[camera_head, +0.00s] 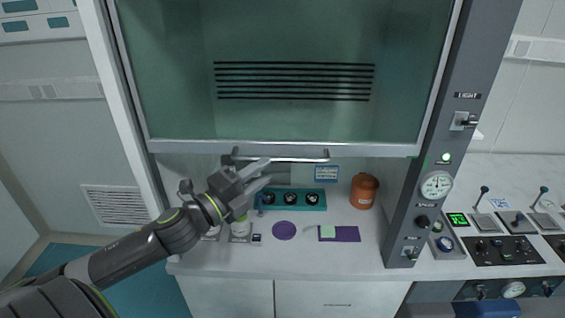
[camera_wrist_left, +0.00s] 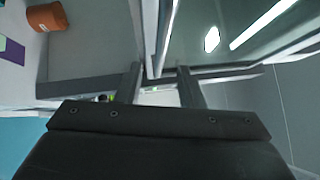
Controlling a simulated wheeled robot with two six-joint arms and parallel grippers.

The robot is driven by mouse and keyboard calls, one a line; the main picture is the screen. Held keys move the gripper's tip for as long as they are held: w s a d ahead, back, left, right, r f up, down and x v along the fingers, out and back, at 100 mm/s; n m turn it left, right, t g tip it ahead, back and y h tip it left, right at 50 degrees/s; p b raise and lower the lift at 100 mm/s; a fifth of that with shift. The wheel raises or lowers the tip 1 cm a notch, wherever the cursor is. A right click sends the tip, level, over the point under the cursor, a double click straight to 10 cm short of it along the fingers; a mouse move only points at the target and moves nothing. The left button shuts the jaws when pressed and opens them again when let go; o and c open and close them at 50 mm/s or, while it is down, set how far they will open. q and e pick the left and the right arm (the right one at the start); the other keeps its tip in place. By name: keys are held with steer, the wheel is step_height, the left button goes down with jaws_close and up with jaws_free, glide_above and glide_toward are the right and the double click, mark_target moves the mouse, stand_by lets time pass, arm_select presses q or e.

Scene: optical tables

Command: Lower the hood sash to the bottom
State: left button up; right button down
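The hood sash (camera_head: 285,147) is a clear greenish pane in a pale frame, partly raised, with an open gap between its lower edge and the white work surface. A horizontal bar handle (camera_head: 300,159) runs along its bottom edge. My left gripper (camera_head: 266,173) is open at the left half of the handle, its fingers apart and just in front of or below the bar. In the left wrist view the two fingers (camera_wrist_left: 160,82) are spread, with the sash edge close ahead of them. I cannot tell whether they touch the handle. My right gripper is not in view.
On the hood's work surface (camera_head: 300,258) stand an orange-brown pot (camera_head: 364,191), a teal block with several dark knobs (camera_head: 291,200), a purple disc (camera_head: 284,231) and a purple mat (camera_head: 348,234). The grey right post (camera_head: 436,150) carries a gauge and switches. Control boxes stand at the right.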

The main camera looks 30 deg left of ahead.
mark_target(282, 160)
arm_select(q)
steer(key=shift+b+x, duration=0.65)
steer(key=shift+x, duration=2.7)
steer(key=shift+c, duration=0.4)
jaws_close()
